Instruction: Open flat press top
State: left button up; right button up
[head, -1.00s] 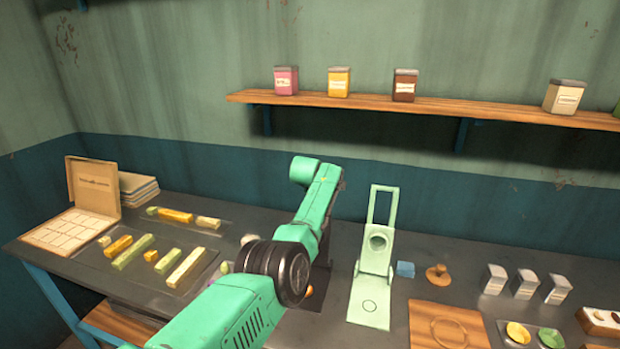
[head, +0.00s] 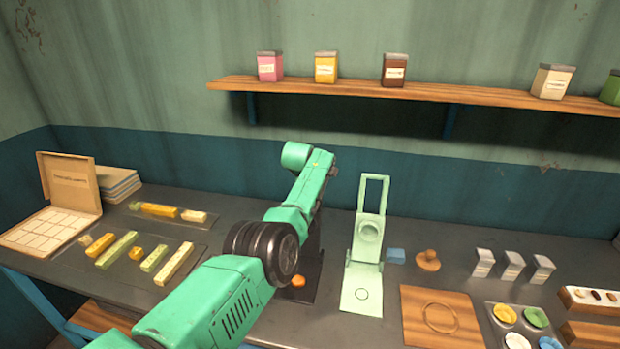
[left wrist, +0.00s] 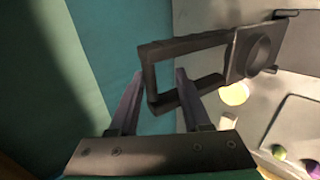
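A dark press stands partly behind my left arm in the head view; its dark base (head: 318,262) shows beside the arm. In the left wrist view its open rectangular handle (left wrist: 190,42) reaches to my left gripper (left wrist: 160,78), and a plate with a round ring (left wrist: 258,54) joins it. My gripper is open, with the handle's end bar between its fingers; whether they touch is unclear. A pale green press (head: 362,290) stands to the right, its top with frame handle (head: 369,228) raised. My left gripper is hidden in the head view. My right gripper is not in view.
An orange piece (head: 298,281) lies by the dark base. A blue block (head: 396,256), a wooden stamp (head: 428,260) and a wooden board (head: 440,318) are right of the pale green press. Coloured bars (head: 117,249) and an open box (head: 50,230) are at left. A shelf (head: 420,92) hangs above.

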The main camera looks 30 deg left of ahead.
pick_arm(q)
jog(key=b+v, duration=0.4)
jog(key=v, duration=1)
jog(key=shift+s+b, duration=0.25)
jog(key=shift+b, duration=0.15)
jog(key=shift+r, duration=0.15)
